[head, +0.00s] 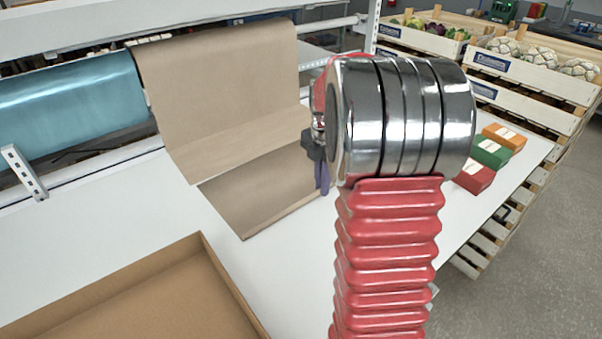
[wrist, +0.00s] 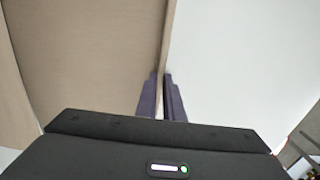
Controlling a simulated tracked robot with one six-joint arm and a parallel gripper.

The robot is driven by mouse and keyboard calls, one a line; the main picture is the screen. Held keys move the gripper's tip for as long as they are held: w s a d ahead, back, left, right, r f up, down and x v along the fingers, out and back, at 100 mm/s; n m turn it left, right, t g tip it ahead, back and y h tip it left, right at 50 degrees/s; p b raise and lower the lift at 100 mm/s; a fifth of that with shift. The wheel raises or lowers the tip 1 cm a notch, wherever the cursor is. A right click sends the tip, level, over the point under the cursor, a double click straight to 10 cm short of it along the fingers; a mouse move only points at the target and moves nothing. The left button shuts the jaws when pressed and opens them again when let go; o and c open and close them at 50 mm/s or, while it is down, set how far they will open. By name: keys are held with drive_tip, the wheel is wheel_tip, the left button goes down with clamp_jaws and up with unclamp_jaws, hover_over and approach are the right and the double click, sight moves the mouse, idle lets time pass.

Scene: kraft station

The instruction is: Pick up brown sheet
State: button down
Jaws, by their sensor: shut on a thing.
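A brown sheet (head: 262,188) lies on the white table, below brown paper (head: 220,85) that hangs from a roll. Its right edge reaches my gripper (head: 322,178), which is partly hidden behind my arm. In the wrist view the brown sheet (wrist: 85,60) fills the left side, and its edge runs down between the two dark fingers of my gripper (wrist: 162,78). The fingers are shut on that edge. The exact grip point is partly hidden by the fingers.
A blue roll (head: 70,95) is at the left beside the brown paper. An open cardboard box (head: 215,275) stands at the front left. Red (head: 474,177), green (head: 491,152) and orange (head: 505,137) boxes sit at the right table edge. Wooden crates (head: 530,75) stand beyond.

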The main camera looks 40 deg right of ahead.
drive_tip(key=shift+r, duration=0.1)
wheel_tip(320, 180, up, 10)
idle(0.6)
drive_tip(key=shift+s, duration=0.1)
idle(0.4)
drive_tip(key=shift+s+d+r, duration=0.1)
drive_tip(key=shift+s+r, duration=0.05)
drive_tip(key=shift+s, duration=2.35)
drive_tip(key=shift+s+r, duration=0.2)
drive_tip(key=shift+s, duration=2.3)
